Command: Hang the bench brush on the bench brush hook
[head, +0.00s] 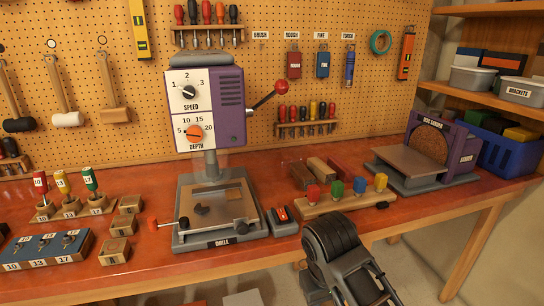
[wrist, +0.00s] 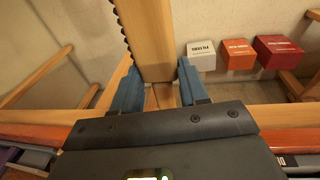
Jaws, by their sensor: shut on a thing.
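The bench brush (wrist: 150,35) is a pale wooden bar with a row of dark bristles along its left side in the wrist view. My gripper (wrist: 158,88) has its blue fingers shut on either side of it. The brush's upper end runs out of that view. In the head view my arm stands in front of the bench at lower right, and I cannot make out the gripper or brush there. The bench brush hook's place is under the BRUSH label (head: 260,35) on the pegboard; nothing hangs there, and the hook itself is too small to make out.
The pegboard also holds a red ROUGH block (head: 294,64), a blue FINE block (head: 323,64) and a torch (head: 349,68). The drill press (head: 205,108), a screwdriver rack (head: 306,128), a coloured peg board (head: 335,202) and the disc sander (head: 432,150) crowd the bench. Boxes (wrist: 239,55) sit below.

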